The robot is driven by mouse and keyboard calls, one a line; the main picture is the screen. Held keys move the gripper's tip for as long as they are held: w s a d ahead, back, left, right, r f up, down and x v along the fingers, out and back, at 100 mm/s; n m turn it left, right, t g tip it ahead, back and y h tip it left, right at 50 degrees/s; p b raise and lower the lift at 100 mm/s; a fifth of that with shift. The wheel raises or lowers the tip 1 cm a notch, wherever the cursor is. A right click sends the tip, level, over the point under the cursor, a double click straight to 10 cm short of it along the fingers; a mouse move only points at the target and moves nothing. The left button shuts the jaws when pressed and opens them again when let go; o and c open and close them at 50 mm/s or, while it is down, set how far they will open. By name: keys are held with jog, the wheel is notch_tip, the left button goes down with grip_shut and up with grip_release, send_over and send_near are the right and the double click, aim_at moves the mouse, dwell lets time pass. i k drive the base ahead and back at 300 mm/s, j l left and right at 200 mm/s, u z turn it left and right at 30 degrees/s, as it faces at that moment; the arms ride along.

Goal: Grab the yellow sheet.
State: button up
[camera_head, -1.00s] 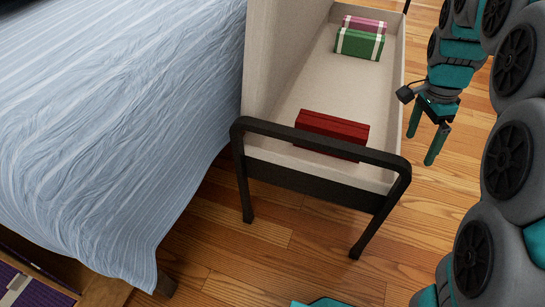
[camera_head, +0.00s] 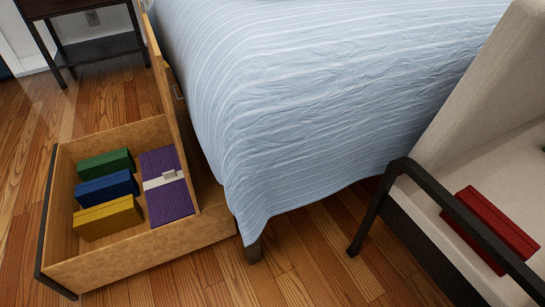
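The yellow sheet (camera_head: 108,218) is a folded, box-shaped bundle in the open wooden drawer (camera_head: 150,262) at the left of the head view. It lies nearest the drawer's front-left part, in front of a blue bundle (camera_head: 107,189) and a green bundle (camera_head: 105,165). A purple folded sheet with a white band (camera_head: 166,201) lies to its right in the same drawer. My gripper is not in view.
The bed with a striped blue cover (camera_head: 330,90) stands beside the drawer. A beige chair with dark armrests (camera_head: 450,215) holds a red bundle (camera_head: 491,227) at the right. A dark side table (camera_head: 95,48) stands at the back left. Wooden floor (camera_head: 290,265) shows between drawer and chair.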

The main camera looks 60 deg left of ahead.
aim_at(103, 220)
jog(key=u, duration=1.95)
jog(key=i+j+u, duration=0.1)
jog(key=u, duration=0.35)
jog(key=i+u, duration=0.2)
jog(key=u, duration=0.3)
jog(key=i+u, duration=0.15)
jog(key=u, duration=0.3)
jog(key=i+u, duration=0.15)
jog(key=u, duration=0.3)
jog(key=i+l, duration=0.15)
